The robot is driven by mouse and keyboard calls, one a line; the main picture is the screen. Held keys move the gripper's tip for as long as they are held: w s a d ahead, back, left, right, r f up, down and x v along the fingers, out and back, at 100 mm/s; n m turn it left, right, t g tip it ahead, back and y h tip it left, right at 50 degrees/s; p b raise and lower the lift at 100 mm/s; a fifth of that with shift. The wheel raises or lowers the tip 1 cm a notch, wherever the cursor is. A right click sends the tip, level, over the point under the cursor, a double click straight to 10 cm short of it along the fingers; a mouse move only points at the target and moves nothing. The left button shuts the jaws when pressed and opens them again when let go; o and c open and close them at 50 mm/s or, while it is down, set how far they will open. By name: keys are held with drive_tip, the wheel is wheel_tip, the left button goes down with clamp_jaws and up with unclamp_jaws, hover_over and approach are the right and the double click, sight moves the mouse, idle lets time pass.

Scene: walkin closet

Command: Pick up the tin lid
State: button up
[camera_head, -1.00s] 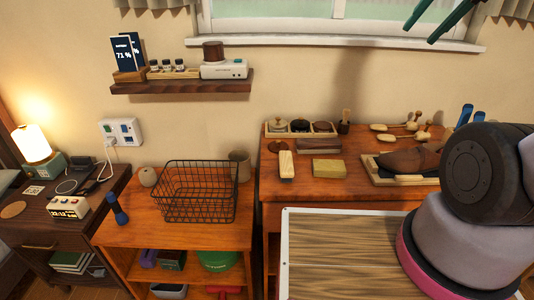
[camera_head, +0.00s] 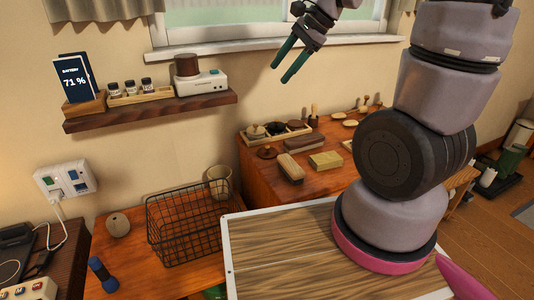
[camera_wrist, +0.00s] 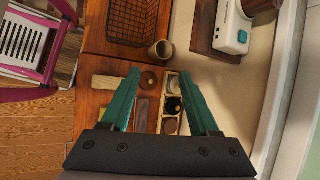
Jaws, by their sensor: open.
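A small round brown lid with a knob (camera_head: 266,152) lies on the orange wooden table, just in front of the divided tray; I take it for the tin lid. It also shows in the wrist view (camera_wrist: 148,80), between my spread fingers and nearer the left one. My gripper (camera_head: 280,74) is open and empty, high above the table in front of the window wall. In the wrist view its two green fingers (camera_wrist: 160,73) point toward the table area with the lid and tray. The divided tray (camera_head: 302,138) holds several round pieces, one of them black.
Brushes (camera_head: 290,168) and a yellowish block (camera_head: 326,161) lie near the lid. A wire basket (camera_head: 187,232) and a beige cup (camera_head: 219,178) stand to the left. A wall shelf (camera_head: 150,108) with a white device (camera_head: 202,83) juts out left of my gripper.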

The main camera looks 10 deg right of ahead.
drive_tip(key=w+f+m, duration=0.5)
drive_tip(key=f, duration=0.5)
drive_tip(key=m+h, duration=0.2)
drive_tip(key=m, duration=0.4)
approach(268, 146)
drive_tip(key=shift+a+f+g+h, duration=0.15)
drive_tip(key=shift+a+f, duration=0.1)
drive_tip(key=shift+f, duration=0.35)
drive_tip(key=shift+a+f+g+h, duration=0.15)
drive_tip(key=shift+a+f, duration=0.1)
drive_tip(key=shift+f, duration=0.3)
drive_tip(key=shift+w+x, duration=0.15)
drive_tip(key=shift+x, duration=1.4)
drive_tip(key=shift+w+x, duration=0.2)
drive_tip(key=shift+x, duration=1.3)
drive_tip(key=shift+a+r, duration=0.2)
clamp_jaws()
